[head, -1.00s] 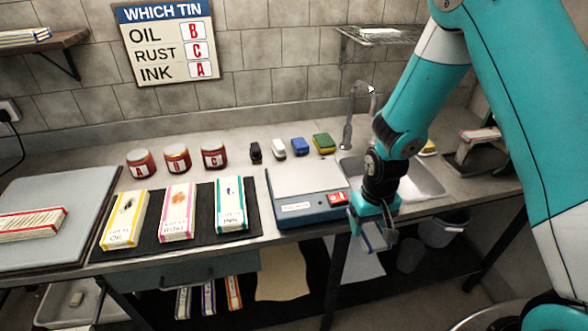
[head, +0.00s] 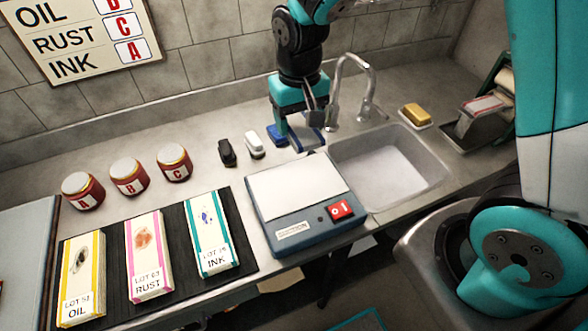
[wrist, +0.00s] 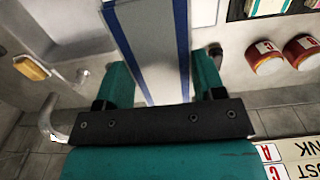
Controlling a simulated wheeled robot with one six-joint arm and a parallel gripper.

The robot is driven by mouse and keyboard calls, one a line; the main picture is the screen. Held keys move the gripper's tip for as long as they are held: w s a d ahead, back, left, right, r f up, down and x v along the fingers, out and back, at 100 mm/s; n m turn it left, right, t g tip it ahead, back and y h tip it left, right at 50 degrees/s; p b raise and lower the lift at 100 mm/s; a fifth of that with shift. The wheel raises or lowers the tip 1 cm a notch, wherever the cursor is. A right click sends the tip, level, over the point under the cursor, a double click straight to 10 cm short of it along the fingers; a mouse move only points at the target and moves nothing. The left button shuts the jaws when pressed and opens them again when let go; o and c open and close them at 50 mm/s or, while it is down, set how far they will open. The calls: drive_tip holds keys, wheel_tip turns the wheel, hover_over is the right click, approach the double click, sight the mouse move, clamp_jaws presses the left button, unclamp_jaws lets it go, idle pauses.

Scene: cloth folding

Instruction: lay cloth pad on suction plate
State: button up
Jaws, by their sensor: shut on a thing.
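The suction plate (head: 290,190) is a pale flat top on a blue box with a red switch, bare in the head view. My gripper (head: 301,127) is above the back of the counter, behind the plate and left of the tap. It is shut on a cloth pad (head: 309,139), white with blue bands. In the wrist view the pad (wrist: 150,45) runs up between the two teal fingers (wrist: 162,85). In the head view the pad is small and mostly hidden by the gripper.
A sink (head: 385,165) with a tap (head: 366,95) lies to the right. A black stapler-like item (head: 227,152), a white one (head: 254,145) and a blue one (head: 276,136) stand behind the plate. Lettered tins (head: 128,177) and a dark mat (head: 178,245) with labelled cloths lie left.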

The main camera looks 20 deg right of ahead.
wheel_tip(320, 180, down, 18)
drive_tip(key=p, duration=0.3)
drive_tip(key=shift+s+r, duration=0.1)
drive_tip(key=shift+r, duration=0.1)
drive_tip(key=shift+f, duration=0.1)
drive_tip(key=shift+f, duration=0.15)
drive_tip(key=o, duration=0.9)
drive_tip(key=shift+r, duration=0.2)
wheel_tip(320, 180, up, 12)
drive_tip(key=b, duration=0.3)
wheel_tip(320, 180, up, 11)
drive_tip(key=n+y, duration=0.2)
drive_tip(key=n, duration=0.1)
hover_over(298, 184)
drive_tip(key=s+a, duration=0.3)
drive_tip(key=s, duration=0.3)
drive_tip(key=s+r+n, duration=0.1)
drive_tip(key=s+r, duration=0.2)
drive_tip(key=s, duration=0.1)
drive_tip(key=s+a+r+n+y, duration=0.1)
drive_tip(key=s+r, duration=0.1)
drive_tip(key=s, duration=0.2)
drive_tip(key=s+r+n+y, duration=0.1)
drive_tip(key=s+r+n, duration=0.1)
drive_tip(key=s+r, duration=0.1)
drive_tip(key=shift+s+a+r, duration=0.3)
drive_tip(key=shift+s, duration=0.35)
